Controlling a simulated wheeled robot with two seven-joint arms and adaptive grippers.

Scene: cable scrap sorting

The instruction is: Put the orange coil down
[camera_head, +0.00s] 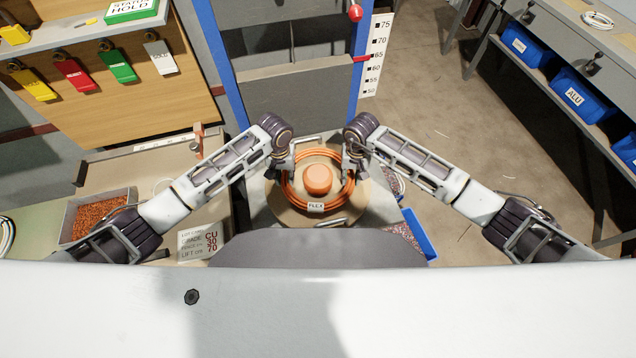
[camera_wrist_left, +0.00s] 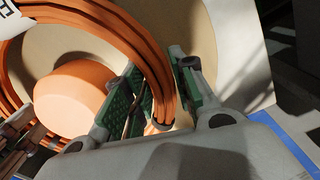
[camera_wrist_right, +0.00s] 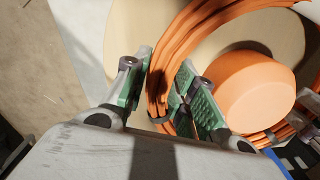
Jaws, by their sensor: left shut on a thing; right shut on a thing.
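The orange coil (camera_head: 345,192) is a ring of several cable turns with a white FLEX tag (camera_head: 316,207). It lies around an orange hub (camera_head: 318,178) over a round tan disc (camera_head: 285,212). My left gripper (camera_head: 287,170) is shut on the coil's left side; the left wrist view shows the green pads on both sides of the strands (camera_wrist_left: 165,95). My right gripper (camera_head: 352,170) is shut on the coil's right side, and the right wrist view shows its pads around the strands (camera_wrist_right: 160,90). I cannot tell whether the coil touches the disc.
A bin of copper granules (camera_head: 98,215) and a sign card (camera_head: 198,242) are at the left. A blue tray (camera_head: 418,235) is right of the disc. A blue-posted frame (camera_head: 362,75) with a height scale stands behind. Blue bins (camera_head: 572,92) sit on a shelf at the right.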

